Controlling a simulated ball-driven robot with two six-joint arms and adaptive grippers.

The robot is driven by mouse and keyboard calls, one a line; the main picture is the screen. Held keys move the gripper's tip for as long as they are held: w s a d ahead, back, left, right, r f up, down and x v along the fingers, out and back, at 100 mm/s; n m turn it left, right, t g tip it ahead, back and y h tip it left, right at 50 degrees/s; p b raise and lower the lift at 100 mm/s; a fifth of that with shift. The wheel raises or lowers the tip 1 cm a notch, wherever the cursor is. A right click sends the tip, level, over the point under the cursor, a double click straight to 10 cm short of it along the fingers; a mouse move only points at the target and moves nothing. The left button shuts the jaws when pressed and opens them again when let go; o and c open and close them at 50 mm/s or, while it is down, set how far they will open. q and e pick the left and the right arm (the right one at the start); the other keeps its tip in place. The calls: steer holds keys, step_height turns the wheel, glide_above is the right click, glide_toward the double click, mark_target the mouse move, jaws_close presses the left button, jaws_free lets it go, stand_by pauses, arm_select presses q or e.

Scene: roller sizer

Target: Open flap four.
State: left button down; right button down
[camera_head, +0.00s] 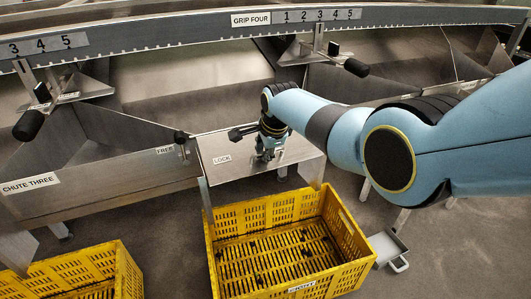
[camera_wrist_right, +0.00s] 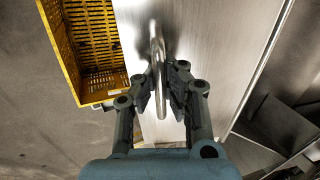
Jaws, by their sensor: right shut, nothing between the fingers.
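A bare metal panel (camera_head: 235,170) with a LOCK label (camera_head: 222,159) sits above the near yellow crate, under the GRIP FOUR label; I take it to be flap four. My right gripper (camera_head: 267,152) is over this panel, pointing down at it. In the right wrist view, a curved metal handle (camera_wrist_right: 156,45) stands out from the panel (camera_wrist_right: 205,30). My right gripper (camera_wrist_right: 164,85) is shut and empty, its fingertips right at the handle; I cannot tell whether they touch it. My left gripper is not in view.
A small black-knobbed lever (camera_head: 181,137) stands at the panel's left edge beside a FREE label (camera_head: 165,150). A yellow crate (camera_head: 345,225) stands below the panel, another (camera_head: 120,265) at lower left. A numbered rail (camera_head: 180,32) with black-handled levers (camera_head: 356,67) runs across behind.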

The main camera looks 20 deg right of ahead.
steer(key=c, duration=1.4)
jaws_free()
steer(key=shift+s+r, duration=0.1)
steer(key=shift+r, duration=0.1)
steer(key=v, duration=1.1)
steer(key=shift+s+r, duration=0.2)
steer(key=shift+r, duration=0.1)
